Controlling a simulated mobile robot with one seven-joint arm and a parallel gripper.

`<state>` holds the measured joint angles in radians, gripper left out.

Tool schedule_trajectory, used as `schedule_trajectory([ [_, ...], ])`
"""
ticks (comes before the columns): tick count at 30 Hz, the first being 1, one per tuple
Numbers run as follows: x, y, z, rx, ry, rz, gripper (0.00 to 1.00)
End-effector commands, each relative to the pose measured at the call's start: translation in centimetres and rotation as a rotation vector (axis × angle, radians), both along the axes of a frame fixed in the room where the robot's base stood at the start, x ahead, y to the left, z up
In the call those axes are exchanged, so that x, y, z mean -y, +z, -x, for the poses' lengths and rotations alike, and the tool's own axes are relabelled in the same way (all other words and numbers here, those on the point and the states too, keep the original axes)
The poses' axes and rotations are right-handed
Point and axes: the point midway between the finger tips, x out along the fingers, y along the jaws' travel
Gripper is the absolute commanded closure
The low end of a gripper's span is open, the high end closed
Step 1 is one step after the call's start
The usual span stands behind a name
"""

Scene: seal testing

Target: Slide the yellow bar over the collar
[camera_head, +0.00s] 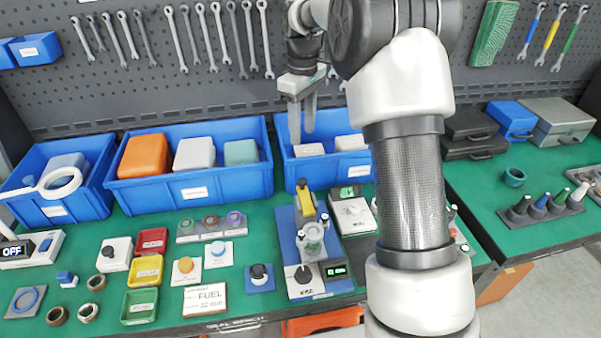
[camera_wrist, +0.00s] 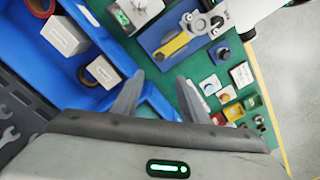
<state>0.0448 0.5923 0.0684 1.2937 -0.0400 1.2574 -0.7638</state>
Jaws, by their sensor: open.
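The yellow bar (camera_head: 306,197) lies at the back of a blue test plate (camera_head: 285,222) on the green bench. It also shows in the wrist view (camera_wrist: 172,45), upper middle. A pale grey clamp-like fitting, apparently the collar (camera_head: 312,235), stands just in front of the bar; it is at the upper right of the bar in the wrist view (camera_wrist: 198,24). I cannot tell whether bar and collar touch. My gripper (camera_head: 302,122) is open and empty, raised above the blue bins behind the bar. In the wrist view its two fingers (camera_wrist: 159,90) stand apart with nothing between.
Blue bins (camera_head: 190,190) line the bench's back. A black knob (camera_head: 303,274) and a green-lit display (camera_head: 336,271) sit at the plate's front. A white gauge box (camera_head: 353,215) stands right of the plate. Small coloured trays (camera_head: 145,270) and buttons fill the left.

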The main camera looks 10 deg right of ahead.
Motion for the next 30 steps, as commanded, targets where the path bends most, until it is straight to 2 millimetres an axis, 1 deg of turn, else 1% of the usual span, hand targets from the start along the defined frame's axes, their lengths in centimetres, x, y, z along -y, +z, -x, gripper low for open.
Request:
schedule_trajectory([
  [1, 0.0, -1.0, 0.1, -0.004, 0.000, 0.000, 0.60],
  [5, 0.0, -3.7, 0.1, -0.004, -0.001, 0.000, 0.60],
  [12, 0.0, -9.0, 0.1, -0.004, -0.002, 0.000, 0.60],
  [18, 0.0, -12.9, 0.1, -0.004, -0.002, 0.001, 0.60],
  [24, 0.0, -15.3, 0.1, -0.002, -0.002, 0.001, 0.60],
  [30, 0.0, -15.9, 0.1, 0.001, -0.002, 0.000, 0.60],
])
